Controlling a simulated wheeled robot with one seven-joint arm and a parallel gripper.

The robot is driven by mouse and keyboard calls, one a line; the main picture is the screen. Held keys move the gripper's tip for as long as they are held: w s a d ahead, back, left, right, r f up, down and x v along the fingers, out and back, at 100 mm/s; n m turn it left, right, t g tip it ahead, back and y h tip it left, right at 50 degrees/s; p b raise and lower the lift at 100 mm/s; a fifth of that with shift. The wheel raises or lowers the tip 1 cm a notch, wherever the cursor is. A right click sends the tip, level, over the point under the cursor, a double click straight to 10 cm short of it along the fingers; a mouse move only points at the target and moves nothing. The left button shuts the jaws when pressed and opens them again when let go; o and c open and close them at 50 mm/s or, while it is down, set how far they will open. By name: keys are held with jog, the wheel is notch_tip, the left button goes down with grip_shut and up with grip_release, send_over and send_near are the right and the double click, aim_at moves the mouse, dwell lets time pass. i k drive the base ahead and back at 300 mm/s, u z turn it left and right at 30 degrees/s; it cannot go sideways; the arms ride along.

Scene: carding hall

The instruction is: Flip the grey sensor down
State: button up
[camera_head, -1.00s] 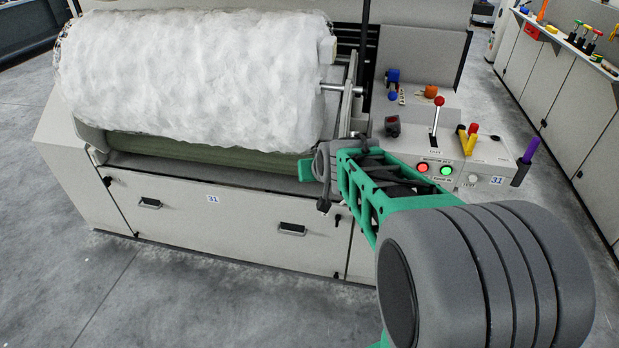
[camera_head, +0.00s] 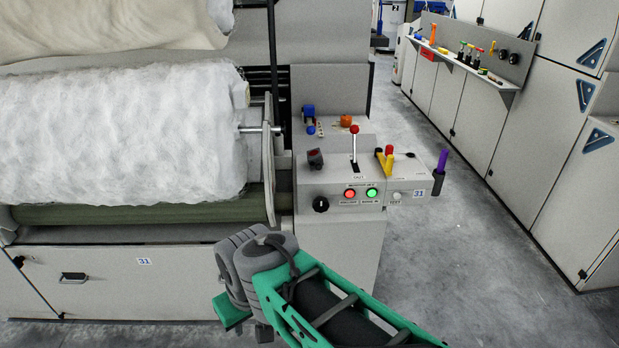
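The machine with the white fibre roll (camera_head: 130,135) stands at left. Its control panel (camera_head: 345,178) is right of the roll. No part is clearly marked as the grey sensor. A green finger part shows, but my wrist hides the rest. I see nothing held.
A lever with a red knob (camera_head: 354,130), a red light (camera_head: 350,193) and a green light (camera_head: 372,193) are on the panel. A purple-handled tool (camera_head: 441,160) stands in a holder at its right. A tool shelf (camera_head: 462,60) lines the right cabinets. The floor (camera_head: 480,240) between is clear.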

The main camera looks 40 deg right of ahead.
aim_at(315, 157)
jog(key=z, duration=1)
jog(key=i, duration=0.35)
jog(key=u, duration=1)
